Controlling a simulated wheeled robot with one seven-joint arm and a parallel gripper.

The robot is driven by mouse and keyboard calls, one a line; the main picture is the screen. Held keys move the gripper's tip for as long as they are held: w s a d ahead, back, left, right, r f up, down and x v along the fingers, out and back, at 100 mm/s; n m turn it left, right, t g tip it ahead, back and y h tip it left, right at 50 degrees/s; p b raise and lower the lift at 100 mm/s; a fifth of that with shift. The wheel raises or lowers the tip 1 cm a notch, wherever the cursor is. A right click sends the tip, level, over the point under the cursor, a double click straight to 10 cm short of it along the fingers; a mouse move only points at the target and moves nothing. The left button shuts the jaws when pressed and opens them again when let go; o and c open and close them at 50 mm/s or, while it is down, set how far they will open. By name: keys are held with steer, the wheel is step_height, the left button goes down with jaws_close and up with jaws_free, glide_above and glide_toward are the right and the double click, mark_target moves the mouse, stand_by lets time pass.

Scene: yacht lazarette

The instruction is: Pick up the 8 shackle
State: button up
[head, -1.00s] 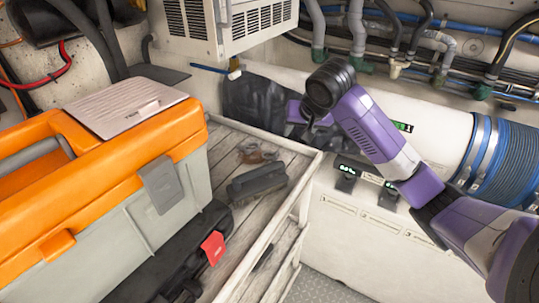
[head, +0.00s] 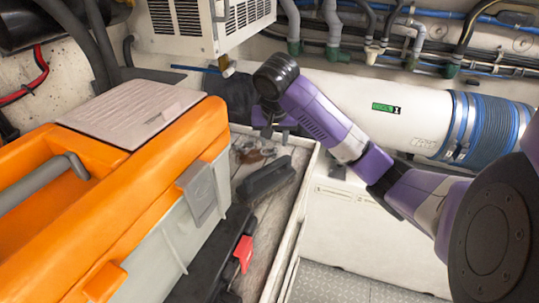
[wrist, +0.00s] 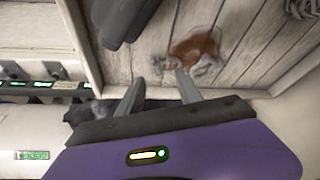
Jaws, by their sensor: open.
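My gripper (wrist: 160,88) is open, its two grey fingers pointing at the wooden shelf (wrist: 145,60). In the head view my gripper (head: 268,131) hangs over the shelf's far end. A small reddish-brown item (wrist: 197,46) lies on the boards just beyond the fingertips, towards the right finger. It also shows in the head view (head: 256,155), partly behind the arm's end. Pale and grey metal-looking bits lie against it. I cannot tell clearly which of these is the 8 shackle. Nothing is visibly held between the fingers.
A dark grey case-like object (head: 268,178) lies close by on the shelf. A big orange and grey toolbox (head: 150,170) stands left of it. The shelf has a raised pale rim (head: 300,205). A white unit (head: 205,20) hangs above the far end.

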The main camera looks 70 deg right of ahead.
mark_target(274, 150)
steer(key=x, duration=0.4)
steer(key=shift+d, duration=0.3)
steer(key=shift+w+d+f, duration=0.1)
steer(key=shift+d+f, duration=0.05)
steer(key=shift+f, duration=0.45)
jaws_close()
